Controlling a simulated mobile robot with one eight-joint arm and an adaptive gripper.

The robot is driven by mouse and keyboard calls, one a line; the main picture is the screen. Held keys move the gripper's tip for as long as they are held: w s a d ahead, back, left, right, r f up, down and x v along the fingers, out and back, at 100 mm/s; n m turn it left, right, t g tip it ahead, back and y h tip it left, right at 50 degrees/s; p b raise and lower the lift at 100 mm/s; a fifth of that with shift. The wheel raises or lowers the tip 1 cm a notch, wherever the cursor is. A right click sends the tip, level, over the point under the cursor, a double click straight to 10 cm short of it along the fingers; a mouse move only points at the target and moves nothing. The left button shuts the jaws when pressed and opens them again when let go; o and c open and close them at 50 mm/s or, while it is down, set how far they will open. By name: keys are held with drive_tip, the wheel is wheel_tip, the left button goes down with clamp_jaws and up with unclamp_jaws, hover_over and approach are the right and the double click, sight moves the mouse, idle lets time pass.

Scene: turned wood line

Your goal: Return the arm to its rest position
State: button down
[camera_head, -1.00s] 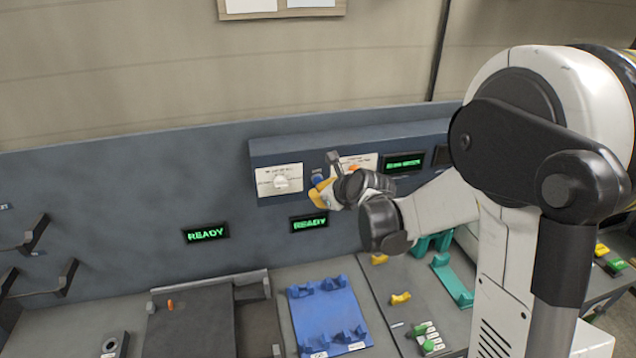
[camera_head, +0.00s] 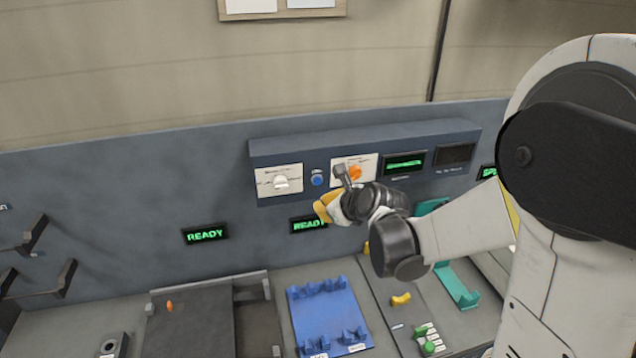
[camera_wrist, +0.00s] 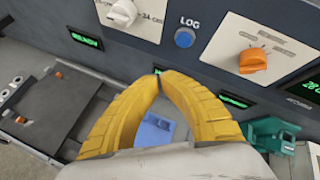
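My gripper (camera_head: 325,208) has yellow fingers and is in front of the control panel, below the orange knob (camera_head: 355,172) and over the READY display at its left.
A blue cradle tray (camera_head: 326,318) lies on the bench below my gripper. A teal bracket (camera_head: 457,285), a yellow piece (camera_head: 401,299) and green buttons (camera_head: 428,347) are to its right. A dark plate (camera_head: 190,325) and wall hooks (camera_head: 35,235) are at the left.

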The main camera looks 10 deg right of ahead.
idle(0.5)
drive_tip(key=s+f+n+g+h+b, duration=0.2)
drive_tip(key=s+f+n+g+b, duration=0.1)
drive_tip(key=s+f+n+b, duration=2.1)
drive_tip(key=s+n+b, duration=0.3)
drive_tip(key=n+b, duration=0.2)
drive_tip(key=shift+s+d+f+g+h, duration=0.25)
drive_tip(key=shift+s+d+g+h, duration=0.05)
drive_tip(key=shift+d, duration=0.05)
